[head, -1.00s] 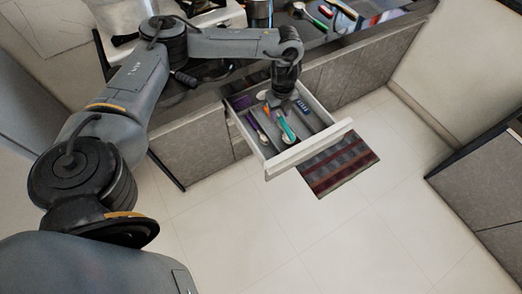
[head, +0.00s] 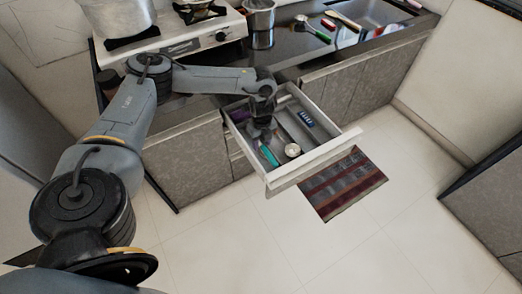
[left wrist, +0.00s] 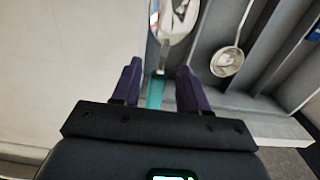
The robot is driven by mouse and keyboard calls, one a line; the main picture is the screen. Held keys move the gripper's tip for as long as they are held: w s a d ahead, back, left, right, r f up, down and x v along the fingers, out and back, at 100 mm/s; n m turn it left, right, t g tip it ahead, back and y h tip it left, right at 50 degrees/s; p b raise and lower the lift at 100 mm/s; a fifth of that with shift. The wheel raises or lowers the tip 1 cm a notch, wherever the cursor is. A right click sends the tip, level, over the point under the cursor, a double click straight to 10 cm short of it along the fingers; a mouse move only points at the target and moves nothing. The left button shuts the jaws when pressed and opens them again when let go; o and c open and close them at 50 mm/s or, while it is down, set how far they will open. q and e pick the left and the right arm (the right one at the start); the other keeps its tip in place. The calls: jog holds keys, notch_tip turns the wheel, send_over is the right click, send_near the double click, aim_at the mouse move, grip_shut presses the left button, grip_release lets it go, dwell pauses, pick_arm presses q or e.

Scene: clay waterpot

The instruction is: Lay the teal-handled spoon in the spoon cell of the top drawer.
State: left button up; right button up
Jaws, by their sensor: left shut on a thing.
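The teal-handled spoon (head: 268,154) shows as a teal strip in the left part of the open top drawer (head: 315,152). My left gripper (head: 264,136) reaches down into that part and is shut on the spoon's handle. In the left wrist view, the teal handle (left wrist: 155,93) lies between the fingers of my left gripper (left wrist: 158,88). Whether the spoon touches the drawer floor is unclear. My right gripper is not in view.
A ladle with a round bowl (head: 292,150) lies in the cell to the right, across a divider. Counter and stove stand behind; a striped mat (head: 342,184) lies on the floor.

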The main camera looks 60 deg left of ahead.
aim_at(261, 145)
pick_arm(q)
notch_tip(261, 145, down, 4)
jog(key=shift+r+b, duration=0.15)
jog(key=shift+b, duration=0.5)
jog(key=shift+f, duration=0.25)
jog(key=shift+f, duration=0.55)
jog(key=o, duration=1)
jog(key=shift+o, duration=0.2)
jog(key=shift+r, duration=0.15)
